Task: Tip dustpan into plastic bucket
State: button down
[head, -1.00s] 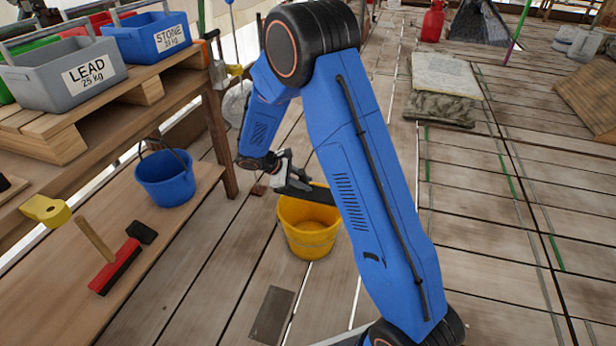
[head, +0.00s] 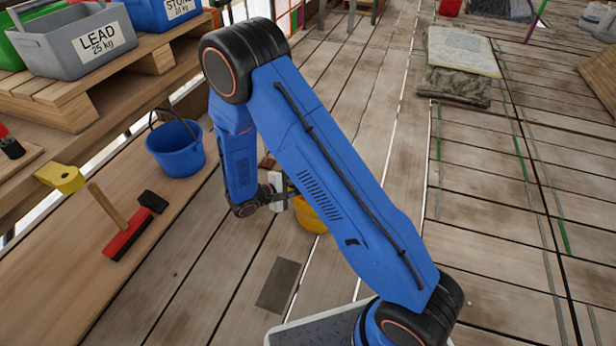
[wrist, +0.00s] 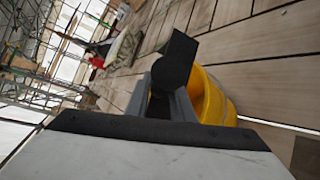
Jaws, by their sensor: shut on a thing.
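The yellow bucket (head: 309,216) stands on the plank floor, largely hidden behind my arm in the head view. In the wrist view, the yellow bucket (wrist: 216,96) shows just beyond and to the right of my fingers. My gripper (wrist: 170,104) is shut on a black piece that I take to be the dustpan (wrist: 178,57). It extends out past the fingertips, and in the wrist view it overlaps the bucket's edge. I cannot tell whether it touches the bucket or carries anything. In the head view my gripper (head: 278,188) is beside the bucket, and the dustpan is hidden.
A dark plate (head: 279,286) lies on the floor.

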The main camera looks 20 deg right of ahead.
jog(key=shift+s+a+f+m+t+h, duration=0.2)
jog(key=shift+s+f+h, duration=0.15)
jog(key=shift+f, duration=0.2)
jog(key=shift+s+a+f+m+t+h, duration=0.2)
jog(key=shift+s+a+f+h, duration=0.1)
jog(key=shift+f, duration=0.25)
jog(key=shift+s+a+f+m+t+h, duration=0.2)
jog(key=shift+s+f+h, duration=0.15)
jog(key=shift+f, duration=0.2)
jog(key=shift+w+d, duration=0.1)
jog(key=shift+w, duration=0.05)
